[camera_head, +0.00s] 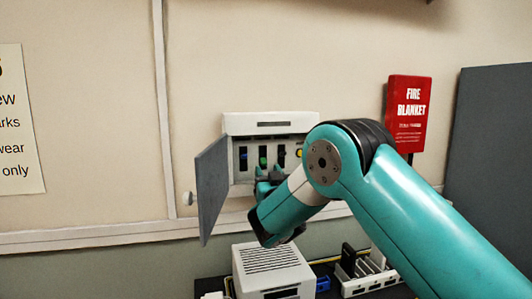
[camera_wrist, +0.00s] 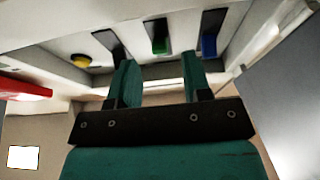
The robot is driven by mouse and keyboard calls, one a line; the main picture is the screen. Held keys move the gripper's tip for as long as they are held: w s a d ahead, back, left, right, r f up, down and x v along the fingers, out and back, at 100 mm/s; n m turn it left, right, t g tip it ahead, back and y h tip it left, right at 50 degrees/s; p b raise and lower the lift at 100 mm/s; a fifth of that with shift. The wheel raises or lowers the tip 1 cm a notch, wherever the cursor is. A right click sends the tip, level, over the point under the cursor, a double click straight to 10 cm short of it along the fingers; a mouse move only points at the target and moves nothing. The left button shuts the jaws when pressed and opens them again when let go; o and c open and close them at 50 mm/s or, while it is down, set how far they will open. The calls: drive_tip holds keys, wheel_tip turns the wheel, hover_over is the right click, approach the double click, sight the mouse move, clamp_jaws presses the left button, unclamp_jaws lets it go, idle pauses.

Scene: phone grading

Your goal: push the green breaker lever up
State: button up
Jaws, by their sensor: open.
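The green breaker lever (camera_head: 263,160) sits in the middle of three dark slots in an open white breaker box (camera_head: 270,124) on the wall. In the wrist view the green lever (camera_wrist: 158,46) appears between and beyond my fingertips. My gripper (camera_head: 268,176) is just below and in front of the slots. In the wrist view my gripper (camera_wrist: 159,66) has its two teal fingers apart with nothing between them. I see no clear contact with the lever. My fingers partly hide the lower panel in the head view.
A blue lever (camera_head: 243,154) is left of the green one, and a yellow button (camera_head: 299,153) is at the right. The grey box door (camera_head: 212,185) hangs open at left. A red fire blanket case (camera_head: 408,112) is on the wall. A white vented box (camera_head: 272,258) stands below.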

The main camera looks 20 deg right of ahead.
sight(264, 162)
drive_tip(key=shift+p+x, duration=0.9)
drive_tip(key=shift+x, duration=0.5)
clamp_jaws()
drive_tip(key=shift+r, duration=0.1)
